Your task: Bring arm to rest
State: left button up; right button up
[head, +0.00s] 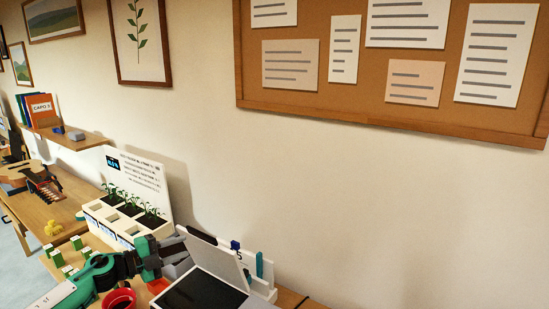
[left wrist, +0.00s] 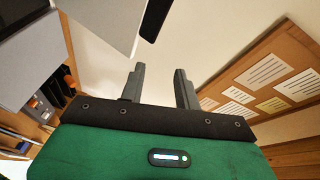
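My left arm, green and dark grey, comes in low in the head view. Its gripper (head: 150,258) is above the table, near the white planter and a grey-white, laptop-like device. In the left wrist view the two grey fingers of the left gripper (left wrist: 159,80) stand apart. Only wall shows between them, with nothing held. My right arm and gripper are in neither view.
A white planter (head: 96,222) with seedlings stands against the wall. The device with a dark panel (head: 203,292) is right of the gripper. A red round container (head: 119,299) is below it. A corkboard (head: 350,100) hangs above. The wall area between is clear.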

pick_arm(q)
jog(key=s+d+f+n+t+y, duration=0.2)
jog(key=s+d+f+n+t, duration=0.15)
jog(key=d+n, duration=0.3)
jog(key=s+d+f+n+t+y, duration=0.1)
jog(key=s+f+n+t+y, duration=0.1)
jog(key=s+f+n+y, duration=0.55)
jog(key=s+a+f+n+g+y, duration=0.1)
jog(key=s+f+n+g, duration=0.25)
jog(key=s, duration=0.75)
jog(key=s+f+n+g+y, duration=0.1)
jog(key=s+f+n+g, duration=0.3)
jog(key=s, duration=0.7)
jog(key=s+a+f+n+g+y, duration=0.15)
jog(key=s+g, duration=0.45)
jog(key=s, duration=0.6)
notch_tip(320, 180, down, 32)
jog(key=g, duration=0.1)
jog(key=s+a+f+g, duration=0.1)
jog(key=s+a+f, duration=0.1)
jog(key=s+f, duration=1.7)
jog(key=shift+a, duration=0.4)
